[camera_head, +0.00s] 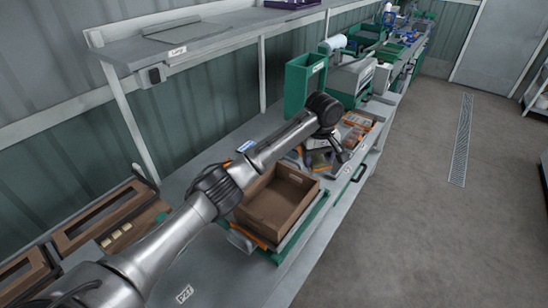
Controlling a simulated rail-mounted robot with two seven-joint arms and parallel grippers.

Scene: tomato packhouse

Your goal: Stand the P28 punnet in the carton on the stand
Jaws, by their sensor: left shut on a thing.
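The brown carton (306,193) sits open and tilted on the green stand (303,232) at the bench's front. No punnet shows in the visible part of its inside. My left arm reaches over the carton's back left side. My left gripper (322,152) is beyond the carton, low over the bench, and shut on what seems to be the dark punnet (319,160). The punnet is small and partly hidden by the gripper; I cannot read a P28 label on it. My right gripper is out of view.
Orange-edged trays (357,121) lie just beyond the gripper. A tall green bin (304,82) and a grey machine (350,80) stand behind. A shelf (215,40) runs above the bench.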

